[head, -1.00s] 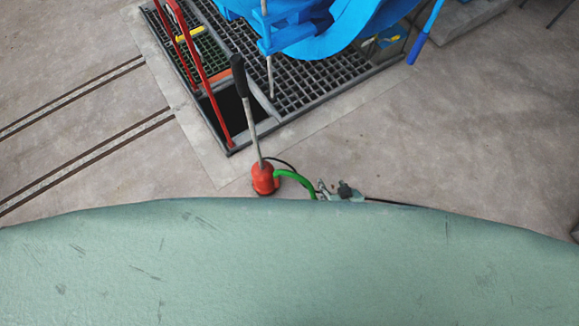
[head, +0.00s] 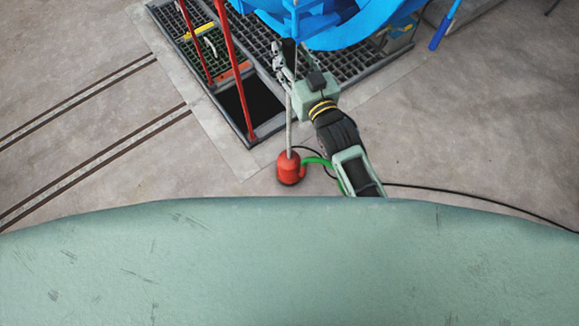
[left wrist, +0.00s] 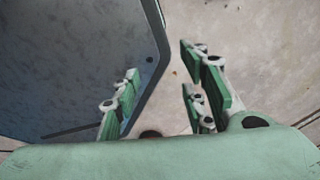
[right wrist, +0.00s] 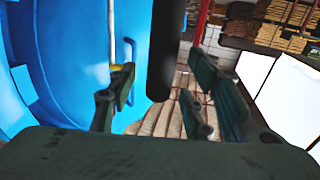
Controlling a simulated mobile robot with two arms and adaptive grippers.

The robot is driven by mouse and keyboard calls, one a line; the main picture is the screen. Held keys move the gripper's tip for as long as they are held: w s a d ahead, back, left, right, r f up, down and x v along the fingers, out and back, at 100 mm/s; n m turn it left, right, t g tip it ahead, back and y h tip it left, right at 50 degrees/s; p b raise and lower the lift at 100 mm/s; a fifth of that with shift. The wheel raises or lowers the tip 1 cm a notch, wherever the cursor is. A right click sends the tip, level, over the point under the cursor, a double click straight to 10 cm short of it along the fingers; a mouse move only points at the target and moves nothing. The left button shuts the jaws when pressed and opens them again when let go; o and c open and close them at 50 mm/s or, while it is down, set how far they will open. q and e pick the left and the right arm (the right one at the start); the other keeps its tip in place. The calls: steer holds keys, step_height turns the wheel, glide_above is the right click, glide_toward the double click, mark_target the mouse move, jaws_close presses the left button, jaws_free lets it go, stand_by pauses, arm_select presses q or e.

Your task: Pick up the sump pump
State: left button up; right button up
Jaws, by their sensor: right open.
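The sump pump (head: 289,168) has a red body standing on the floor, with a green hose, a black cable and a thin pole rising from it. In the head view my right gripper (head: 281,62) is open around or beside the top of the pole; its arm hides part of the hose. In the right wrist view the pump's black handle (right wrist: 163,50) shows upright between the open fingers (right wrist: 160,95), with no visible grip on it. My left gripper (left wrist: 162,85) shows only in the left wrist view, open and empty above the floor.
A floor pit (head: 250,103) with red railings (head: 228,70) and grating (head: 345,68) lies behind the pump. A large blue vessel (head: 350,25) stands at the back. The floor to the right (head: 480,120) is mostly clear, crossed by the cable.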

steer(key=shift+x, duration=1.15)
jaws_close()
steer(key=shift+r, duration=0.35)
